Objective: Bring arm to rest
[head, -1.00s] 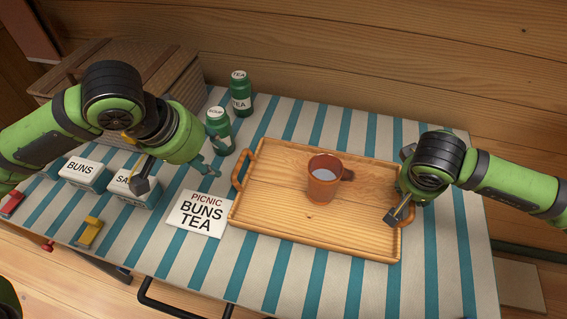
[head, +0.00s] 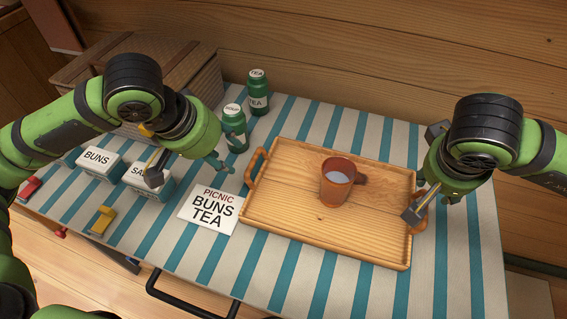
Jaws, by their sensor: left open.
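My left gripper (head: 189,172) is open and empty, above the cloth between the sandwich-side box and the green jars. My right gripper (head: 434,206) is at the right end of the wooden tray (head: 290,235). Its two fingers look apart, close to the tray's right handle (head: 420,222), which they partly hide. Whether they touch the handle is unclear. A brown mug (head: 336,186) with a pale inside stands upright on the tray.
A card reading PICNIC BUNS TEA (head: 209,211) lies left of the tray. Green jars (head: 235,128) stand behind it. A BUNS box (head: 98,163), a second box (head: 146,186), a yellow item (head: 102,220) and a wicker hamper (head: 200,75) are at left. Striped cloth in front is clear.

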